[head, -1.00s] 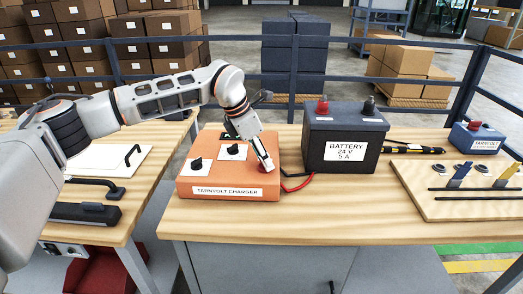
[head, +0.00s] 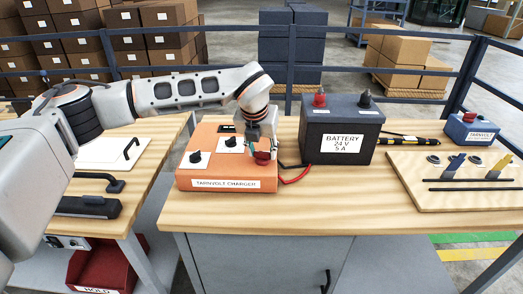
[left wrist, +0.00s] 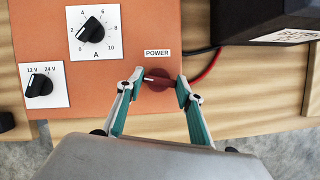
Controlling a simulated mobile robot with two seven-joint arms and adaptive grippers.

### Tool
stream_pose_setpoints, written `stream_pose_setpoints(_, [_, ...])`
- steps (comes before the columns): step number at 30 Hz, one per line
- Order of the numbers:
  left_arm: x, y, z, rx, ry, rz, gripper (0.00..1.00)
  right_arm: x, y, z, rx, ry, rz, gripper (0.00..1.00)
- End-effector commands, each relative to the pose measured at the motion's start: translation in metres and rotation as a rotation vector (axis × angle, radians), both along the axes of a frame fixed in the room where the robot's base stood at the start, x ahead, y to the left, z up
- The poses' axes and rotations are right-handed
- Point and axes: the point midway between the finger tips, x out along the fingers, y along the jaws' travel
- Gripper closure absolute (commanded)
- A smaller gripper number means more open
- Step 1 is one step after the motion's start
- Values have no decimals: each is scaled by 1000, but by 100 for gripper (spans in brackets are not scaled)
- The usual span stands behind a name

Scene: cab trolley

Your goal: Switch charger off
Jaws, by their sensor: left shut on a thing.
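The orange Tarnvolt charger (head: 228,171) sits on the wooden bench and also fills the upper left of the left wrist view (left wrist: 45,75). Its red power knob (left wrist: 157,80) lies below the POWER label; in the head view the knob (head: 262,157) is partly covered by my gripper. My left gripper (left wrist: 157,88) is shut on the red knob, one finger on each side. It comes down from above in the head view (head: 262,148). Two black dials, the A dial (left wrist: 92,31) and the voltage dial (left wrist: 39,85), are clear of the fingers. My right gripper is not in view.
A dark 24 V battery (head: 341,135) stands right of the charger, with red and black leads (head: 295,178) between them. A wooden panel (head: 450,195) with tools lies at the right. Bare bench top (head: 330,210) is in front of the battery.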

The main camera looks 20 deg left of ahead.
Motion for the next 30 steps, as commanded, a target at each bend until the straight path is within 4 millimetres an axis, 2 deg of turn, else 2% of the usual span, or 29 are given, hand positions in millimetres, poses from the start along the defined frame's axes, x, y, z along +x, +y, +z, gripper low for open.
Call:
stream_pose_setpoints(12, [-1, -2, -2, 0, 6, 212, 85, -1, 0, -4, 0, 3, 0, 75])
stream_pose_setpoints(30, [-1, -1, -2, -1, 7, 250, 85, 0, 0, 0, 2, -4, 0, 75])
